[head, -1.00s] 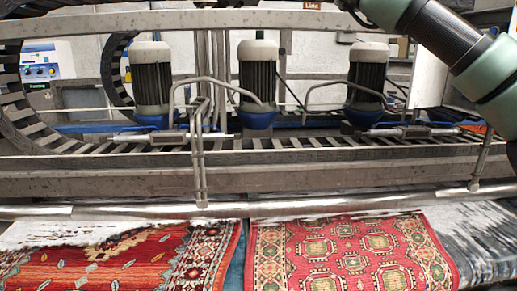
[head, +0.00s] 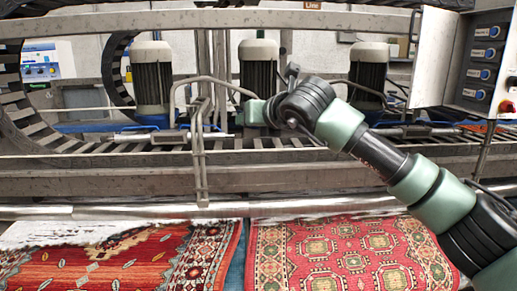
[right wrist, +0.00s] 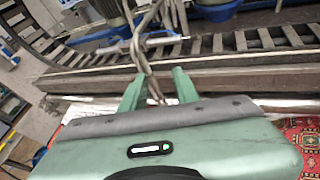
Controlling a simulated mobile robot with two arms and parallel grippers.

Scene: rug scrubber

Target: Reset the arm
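My right arm (head: 375,155) reaches in from the lower right in the head view. Its hand (head: 258,112) is in front of the middle motor's base and close to the bent metal pipes of the machine. In the right wrist view the two green fingers of my right gripper (right wrist: 158,80) stand apart with nothing held between them. A bent pipe (right wrist: 140,45) shows beyond the gap; I cannot tell how far it is from the fingers. My left gripper is in neither view.
The rug scrubber has several motors (head: 151,78) above a slatted track (head: 75,143). A metal roller (head: 120,211) runs along the front. Two red patterned rugs (head: 110,262) (head: 340,252) lie below it. A control box (head: 488,65) with blue buttons stands at the upper right.

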